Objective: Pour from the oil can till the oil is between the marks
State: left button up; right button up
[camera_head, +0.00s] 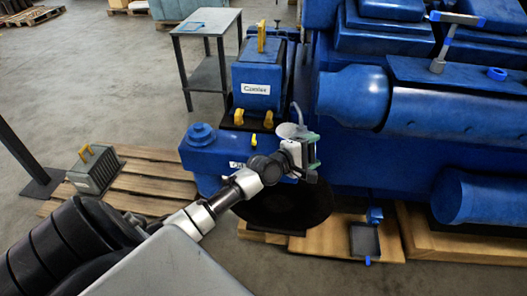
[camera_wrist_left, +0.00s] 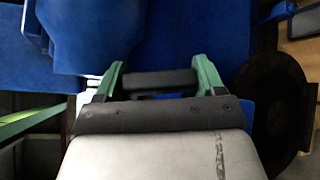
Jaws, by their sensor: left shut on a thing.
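My left gripper (camera_head: 313,158) is in front of the blue engine, over the right end of a low blue housing (camera_head: 212,158). It is shut on the oil can (camera_head: 290,131), a small pale can with a thin grey spout pointing up. In the left wrist view, the green fingers of my left gripper (camera_wrist_left: 160,82) close around a dark bar, seemingly the can's handle. The can's body is mostly hidden there. I cannot make out the oil level or its marks, and no stream of oil shows. My right gripper is not in view.
A blue box with a white label (camera_head: 256,89) and yellow parts stands behind the housing. A large dark disc (camera_head: 285,208) lies below my gripper. The blue engine (camera_head: 420,105) fills the right. A grey crate (camera_head: 95,171) sits on a pallet at left; a metal table (camera_head: 207,24) stands behind.

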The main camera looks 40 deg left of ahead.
aim_at(314, 144)
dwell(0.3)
pick_arm(q)
jog(key=shift+r, duration=0.2)
jog(key=shift+d+r+n+p, duration=0.1)
jog(key=shift+r+n+p, duration=0.45)
jog(key=shift+p, duration=0.65)
jog(key=shift+r, duration=0.15)
jog(key=shift+r+n+g+p, duration=0.25)
jog(key=shift+r+g+p, duration=0.15)
jog(key=shift+r+p, duration=0.25)
dwell(0.7)
